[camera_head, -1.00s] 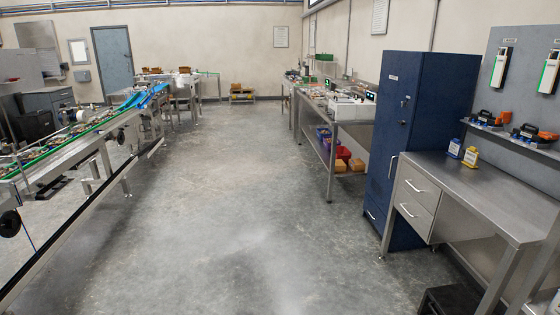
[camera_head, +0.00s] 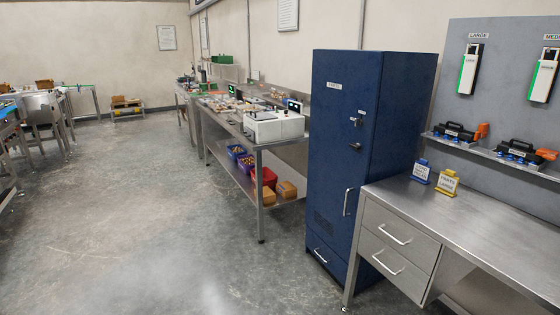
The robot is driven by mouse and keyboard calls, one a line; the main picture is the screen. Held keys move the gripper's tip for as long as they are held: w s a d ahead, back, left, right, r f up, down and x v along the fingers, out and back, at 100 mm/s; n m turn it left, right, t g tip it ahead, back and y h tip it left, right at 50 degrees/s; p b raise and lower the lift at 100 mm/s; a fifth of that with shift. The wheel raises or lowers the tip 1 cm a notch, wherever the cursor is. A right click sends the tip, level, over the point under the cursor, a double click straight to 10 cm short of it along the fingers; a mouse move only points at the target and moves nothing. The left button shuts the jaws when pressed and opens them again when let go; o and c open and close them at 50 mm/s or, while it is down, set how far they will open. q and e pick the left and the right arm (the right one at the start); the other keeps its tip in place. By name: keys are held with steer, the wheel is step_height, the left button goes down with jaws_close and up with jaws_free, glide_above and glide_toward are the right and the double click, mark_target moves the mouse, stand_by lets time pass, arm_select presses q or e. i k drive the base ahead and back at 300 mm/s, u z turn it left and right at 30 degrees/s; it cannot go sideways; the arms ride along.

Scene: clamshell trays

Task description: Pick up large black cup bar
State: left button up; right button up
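A black cup bar (camera_head: 455,132) with blue cups beneath and an orange end lies on a narrow wall shelf at the right, below a white and green device (camera_head: 470,68) under the label "LARGE". A second, similar black bar (camera_head: 518,149) lies to its right, below another white and green device (camera_head: 541,74) under a partly cut-off label that begins "MED". Neither of my grippers shows in this view.
A steel bench (camera_head: 480,214) with drawers stands below the shelf, holding blue (camera_head: 421,171) and yellow (camera_head: 447,182) signs. A tall blue cabinet (camera_head: 345,150) stands left of it. A long steel table (camera_head: 262,138) is farther back. Open floor (camera_head: 150,210) lies left.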

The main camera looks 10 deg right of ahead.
mark_target(468, 138)
steer(key=z, duration=0.75)
steer(key=i, duration=1.5)
steer(key=z, duration=0.8)
